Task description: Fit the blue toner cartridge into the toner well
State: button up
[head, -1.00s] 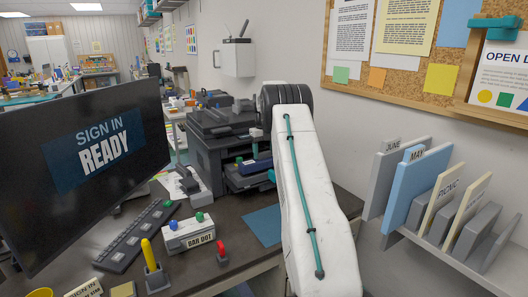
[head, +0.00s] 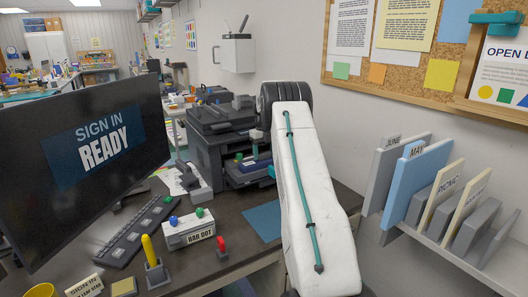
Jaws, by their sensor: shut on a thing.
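The dark blue toner cartridge (head: 254,166) is small in the head view, at the open front of the dark copier (head: 211,160). It sits low among the copier's parts, at the toner well. I cannot tell how deep it is in the well, whose opening is hidden. My gripper (head: 256,143) shows only as a small grey part above the cartridge, left of my white arm. It is shut on the cartridge, pointing down. My arm hides the right side of this area.
The monitor (head: 85,150) and keyboard (head: 138,230) stand at left. A white box labelled BAR DOT (head: 188,235) and a red-topped holder (head: 222,248) are in front of the copier. A blue mat (head: 264,220) lies beside my arm. A file rack (head: 440,210) stands at right.

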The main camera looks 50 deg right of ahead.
jog(key=shift+f, duration=0.6)
jog(key=o, duration=1.6)
jog(key=shift+c, duration=0.2)
notch_tip(320, 180, up, 8)
jog(key=shift+w+f, duration=0.1)
